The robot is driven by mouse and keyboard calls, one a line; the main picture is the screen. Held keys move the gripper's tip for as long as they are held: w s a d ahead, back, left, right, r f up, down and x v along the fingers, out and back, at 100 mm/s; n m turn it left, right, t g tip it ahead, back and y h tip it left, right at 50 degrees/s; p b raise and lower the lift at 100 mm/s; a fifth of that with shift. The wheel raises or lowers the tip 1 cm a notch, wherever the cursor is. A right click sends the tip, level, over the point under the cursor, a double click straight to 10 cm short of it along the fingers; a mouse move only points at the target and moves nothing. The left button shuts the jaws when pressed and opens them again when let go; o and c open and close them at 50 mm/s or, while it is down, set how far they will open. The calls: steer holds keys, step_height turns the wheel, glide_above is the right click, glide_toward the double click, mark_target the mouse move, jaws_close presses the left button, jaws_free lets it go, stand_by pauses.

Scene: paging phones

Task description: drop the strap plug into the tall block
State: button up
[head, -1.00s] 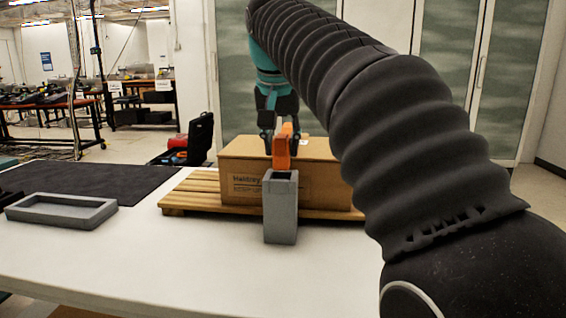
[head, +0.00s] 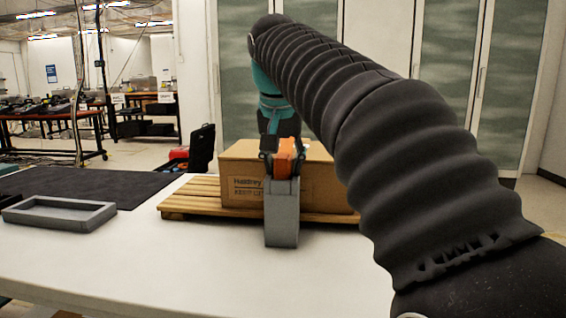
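The orange strap plug (head: 286,158) is between the fingers of my gripper (head: 283,153), which is shut on it. The grey tall block (head: 282,220) stands upright on the white table directly below. The plug's lower end meets the block's open top in the picture. How far it reaches into the opening is hidden by the block's walls and the fingers.
A cardboard box (head: 240,178) on a wooden pallet (head: 190,200) stands behind the block. A shallow grey tray (head: 60,213) lies at the left near a dark mat (head: 90,183). The front of the table (head: 180,265) is clear.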

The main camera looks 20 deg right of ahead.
steer(key=shift+f, duration=0.2)
steer(key=p+v, duration=0.3)
steer(key=v, duration=0.9)
steer(key=shift+r, duration=0.4)
